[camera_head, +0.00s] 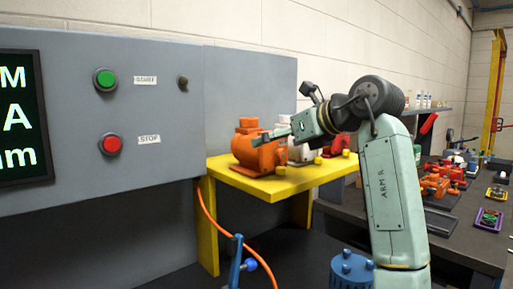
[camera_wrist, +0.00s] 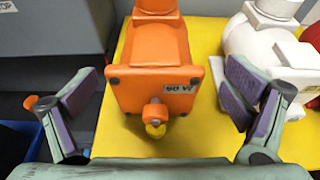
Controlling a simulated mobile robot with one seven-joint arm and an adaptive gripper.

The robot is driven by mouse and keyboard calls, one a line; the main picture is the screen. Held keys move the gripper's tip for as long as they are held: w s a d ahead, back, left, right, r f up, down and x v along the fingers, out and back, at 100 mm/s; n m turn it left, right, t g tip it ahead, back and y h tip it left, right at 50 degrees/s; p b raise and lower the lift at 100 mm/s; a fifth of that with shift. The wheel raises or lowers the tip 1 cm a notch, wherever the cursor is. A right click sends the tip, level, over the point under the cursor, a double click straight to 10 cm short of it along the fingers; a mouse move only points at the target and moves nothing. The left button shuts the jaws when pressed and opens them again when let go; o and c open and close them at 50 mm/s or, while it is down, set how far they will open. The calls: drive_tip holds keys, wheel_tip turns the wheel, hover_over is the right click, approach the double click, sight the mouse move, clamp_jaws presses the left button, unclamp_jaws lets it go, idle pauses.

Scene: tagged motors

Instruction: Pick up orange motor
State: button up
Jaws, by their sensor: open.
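The orange motor (camera_head: 251,146) stands on a yellow table (camera_head: 277,184), at its left end in the head view. In the wrist view the orange motor (camera_wrist: 156,80) is near the middle, its square end with a "60 W" label and a shaft with a yellow tip facing me. My gripper (camera_wrist: 158,95) is open, one finger on each side of the motor's near end, with a gap on both sides. In the head view my gripper (camera_head: 268,138) overlaps the motor's right side and hides part of it.
A white motor (camera_wrist: 268,45) stands right of the orange one, close to my right finger. A red motor (camera_head: 338,146) is further right. A grey panel (camera_head: 70,185) with green and red buttons is at the left. A dark bench (camera_head: 466,240) holds several parts.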

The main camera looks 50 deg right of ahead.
drive_tip(key=p+x, duration=0.1)
drive_tip(key=x, duration=0.1)
drive_tip(key=p+x, duration=0.1)
drive_tip(key=x, duration=0.1)
drive_tip(key=shift+w+a+f, duration=0.15)
drive_tip(key=shift+w+a, duration=0.05)
drive_tip(key=shift+w, duration=0.1)
drive_tip(key=shift+w+f, duration=0.15)
drive_tip(key=shift+c, duration=0.2)
